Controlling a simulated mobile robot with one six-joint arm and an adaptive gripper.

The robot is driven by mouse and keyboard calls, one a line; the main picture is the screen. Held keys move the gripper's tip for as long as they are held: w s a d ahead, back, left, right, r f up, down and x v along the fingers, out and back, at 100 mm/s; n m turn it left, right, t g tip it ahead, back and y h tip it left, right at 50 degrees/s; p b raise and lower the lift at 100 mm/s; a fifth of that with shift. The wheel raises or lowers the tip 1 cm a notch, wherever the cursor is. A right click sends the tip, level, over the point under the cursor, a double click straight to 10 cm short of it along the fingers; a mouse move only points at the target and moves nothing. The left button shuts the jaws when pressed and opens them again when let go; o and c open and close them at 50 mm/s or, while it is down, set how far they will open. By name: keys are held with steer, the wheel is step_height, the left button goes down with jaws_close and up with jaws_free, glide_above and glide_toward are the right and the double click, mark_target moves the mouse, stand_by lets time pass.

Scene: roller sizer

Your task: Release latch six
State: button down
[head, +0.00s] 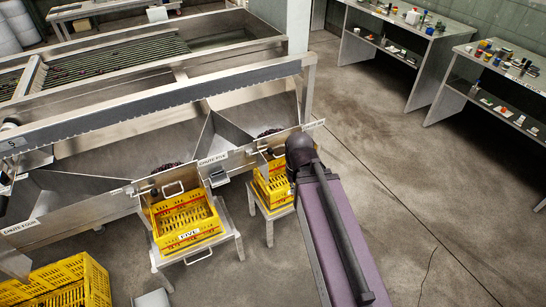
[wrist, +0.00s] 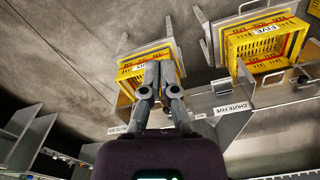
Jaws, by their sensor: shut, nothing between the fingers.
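Chute six's label (head: 314,125) shows partly beside my dark arm joint in the head view, and it also shows in the wrist view (wrist: 117,130). A small dark fitting (head: 267,152), probably latch six, sits on the chute's front plate, left of my arm. In the wrist view my gripper (wrist: 158,66) is shut and empty, its fingers close together in front of the yellow crate (wrist: 128,73) under chute six. Any latch behind the fingers is hidden there, and I cannot tell whether they touch anything. My arm hides the gripper in the head view.
A yellow crate labelled FIVE (head: 186,238) stands on a metal stand under the chute five plate (head: 213,160). Another yellow crate (head: 75,285) is at the lower left. Metal shelving (head: 400,35) stands at the back right. The floor (head: 420,200) to the right is clear.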

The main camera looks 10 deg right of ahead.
steer(key=w+a+f+m+t+y+b, duration=0.1)
steer(key=w+f+m+t+y+b, duration=0.15)
steer(key=w+f+m+b, duration=0.6)
steer(key=w+a+f+m+t+y+b, duration=0.15)
steer(key=w+f+m+t+b, duration=0.3)
steer(key=w+f+b, duration=0.6)
steer(key=w+d+f+m+t+b, duration=0.2)
steer(key=w+f+m+t+b, duration=0.1)
steer(key=w+m+b, duration=0.5)
steer(key=w+d+f+m+t+h+b, duration=0.1)
steer(key=w+d+f+m+t+b, duration=0.2)
steer(key=w+m+b, duration=0.6)
step_height(320, 180, down, 2)
steer(key=b, duration=0.3)
steer(key=shift+d+t+b, duration=0.2)
steer(key=shift+t+b, duration=0.2)
steer(key=shift+f, duration=0.1)
steer(key=b+x, duration=0.3)
steer(key=x, duration=0.7)
